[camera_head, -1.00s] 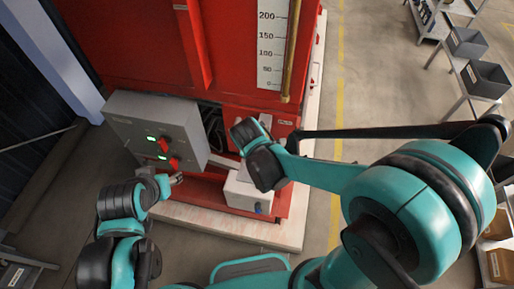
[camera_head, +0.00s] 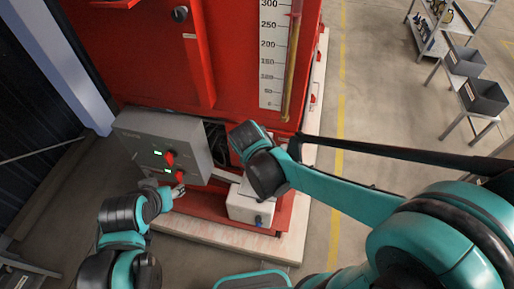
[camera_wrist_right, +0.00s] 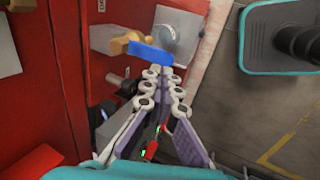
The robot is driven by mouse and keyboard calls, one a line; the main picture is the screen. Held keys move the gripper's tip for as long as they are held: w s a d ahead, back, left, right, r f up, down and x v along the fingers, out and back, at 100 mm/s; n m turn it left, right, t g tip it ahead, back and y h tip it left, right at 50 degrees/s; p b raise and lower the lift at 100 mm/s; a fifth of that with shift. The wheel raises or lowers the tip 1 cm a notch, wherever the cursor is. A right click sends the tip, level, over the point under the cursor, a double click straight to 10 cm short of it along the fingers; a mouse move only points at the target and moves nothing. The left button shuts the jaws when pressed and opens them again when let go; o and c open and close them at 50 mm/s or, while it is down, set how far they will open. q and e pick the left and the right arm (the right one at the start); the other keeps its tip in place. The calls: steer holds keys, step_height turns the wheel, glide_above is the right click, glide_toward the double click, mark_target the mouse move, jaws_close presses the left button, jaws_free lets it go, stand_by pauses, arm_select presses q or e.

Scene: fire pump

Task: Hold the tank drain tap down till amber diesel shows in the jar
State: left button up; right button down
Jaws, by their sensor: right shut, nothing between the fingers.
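The drain tap has a brass body (camera_wrist_right: 124,43) and a blue lever (camera_wrist_right: 150,53) in the right wrist view. The blue lever also shows in the head view (camera_head: 259,220), low on the red tank's front. A round, greyish, clear-looking thing (camera_wrist_right: 167,36), perhaps the jar, lies just beyond the lever. I see no amber in it. My right gripper (camera_wrist_right: 162,74) is shut and empty, its tips close to the lever; I cannot tell if they touch. In the head view its fingers are hidden. My left gripper (camera_head: 177,189) is beside the grey panel's lower red switch; its jaws are too small to judge.
The grey control panel (camera_head: 140,134) has two red switches and green lights. The red tank (camera_head: 140,55) carries a white level scale (camera_head: 271,75). Shelves and dark bins (camera_head: 484,97) stand right, beyond clear floor.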

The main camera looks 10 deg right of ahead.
step_height(320, 180, up, 7)
steer(key=shift+s+a+f+p, duration=0.2)
steer(key=shift+s+a+p, duration=0.15)
steer(key=shift+p, duration=0.05)
